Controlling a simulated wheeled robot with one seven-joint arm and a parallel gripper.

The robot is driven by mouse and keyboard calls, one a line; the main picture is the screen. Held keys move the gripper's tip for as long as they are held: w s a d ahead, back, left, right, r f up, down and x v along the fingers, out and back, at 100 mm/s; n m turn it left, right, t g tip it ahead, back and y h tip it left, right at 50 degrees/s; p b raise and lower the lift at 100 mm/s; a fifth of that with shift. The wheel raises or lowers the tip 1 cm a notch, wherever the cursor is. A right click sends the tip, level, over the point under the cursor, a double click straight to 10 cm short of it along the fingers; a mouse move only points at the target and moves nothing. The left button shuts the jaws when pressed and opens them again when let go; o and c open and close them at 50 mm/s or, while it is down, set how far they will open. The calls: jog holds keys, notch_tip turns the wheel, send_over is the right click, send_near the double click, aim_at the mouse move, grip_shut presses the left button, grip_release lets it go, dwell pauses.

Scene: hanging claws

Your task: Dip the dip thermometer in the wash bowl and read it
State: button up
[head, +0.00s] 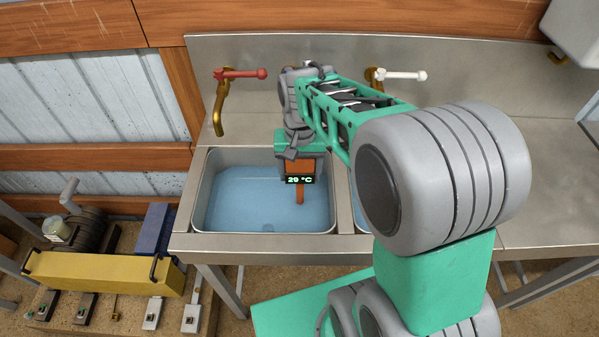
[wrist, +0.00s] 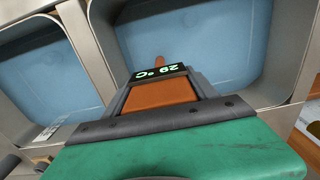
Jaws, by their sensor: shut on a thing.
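The dip thermometer (head: 299,180) is orange-brown with a black display and a thin probe pointing down. Its display reads 29 °C in the head view, and the same display (wrist: 157,72) appears upside down in the wrist view. My gripper (head: 298,160) is shut on the thermometer's body and holds it upright over the left basin, the wash bowl (head: 228,232), which holds blue water. The probe (head: 299,197) overlaps the water in the picture; I cannot tell whether its tip is in the water. The gripper's fingers (wrist: 160,98) also flank the thermometer in the wrist view.
A second water-filled basin (head: 362,215) lies right of the wash bowl, mostly behind my arm. A red-handled tap (head: 240,74) and a white-handled tap (head: 400,75) stand behind. A yellow box (head: 100,273) is at lower left. The right counter (head: 550,190) is clear.

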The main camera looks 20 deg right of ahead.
notch_tip(320, 180, up, 15)
jog(key=p, duration=1)
dwell(1.4)
